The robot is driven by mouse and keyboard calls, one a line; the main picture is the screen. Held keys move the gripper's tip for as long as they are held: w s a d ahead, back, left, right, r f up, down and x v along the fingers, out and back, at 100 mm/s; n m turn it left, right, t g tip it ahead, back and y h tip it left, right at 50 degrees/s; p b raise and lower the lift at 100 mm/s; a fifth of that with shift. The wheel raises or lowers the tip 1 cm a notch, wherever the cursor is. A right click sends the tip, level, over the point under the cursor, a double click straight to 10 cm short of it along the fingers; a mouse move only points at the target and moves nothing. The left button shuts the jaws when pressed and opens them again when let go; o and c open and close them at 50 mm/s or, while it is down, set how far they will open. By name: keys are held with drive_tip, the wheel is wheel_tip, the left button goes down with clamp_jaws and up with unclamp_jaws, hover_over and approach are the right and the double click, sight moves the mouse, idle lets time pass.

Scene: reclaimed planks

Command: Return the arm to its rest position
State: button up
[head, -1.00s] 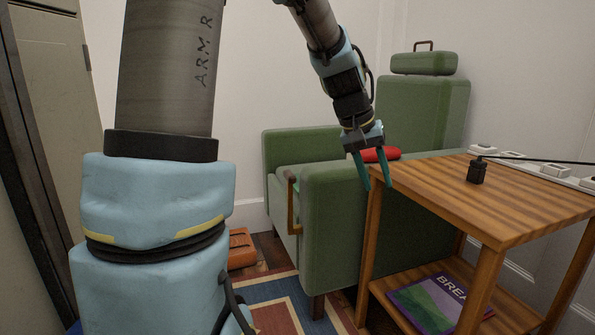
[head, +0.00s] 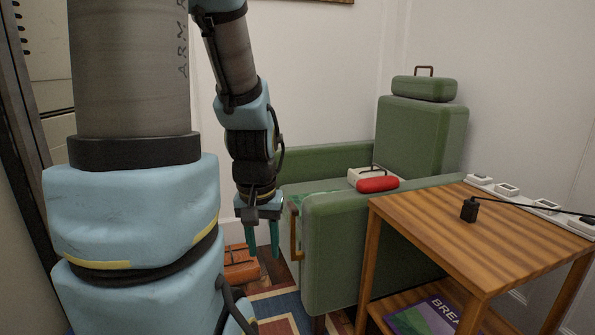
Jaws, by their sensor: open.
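My gripper (head: 262,240) hangs from my arm left of the middle of the head view, with its two teal fingers pointing down. The fingers are apart and nothing is between them. In the picture it stands just left of the green armchair (head: 345,235) and above the floor and rug. My upper arm links fill the left side of the view.
A wooden side table (head: 430,222) stands at the right, with a black plug (head: 469,209) and cable on top and a book (head: 428,318) on its lower shelf. A red object (head: 377,184) and a pale box (head: 366,174) are at the armchair. An orange-brown item (head: 240,265) lies on the floor.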

wheel_tip(320, 180, up, 28)
drive_tip(key=p, duration=2.6)
drive_tip(key=shift+r, duration=0.15)
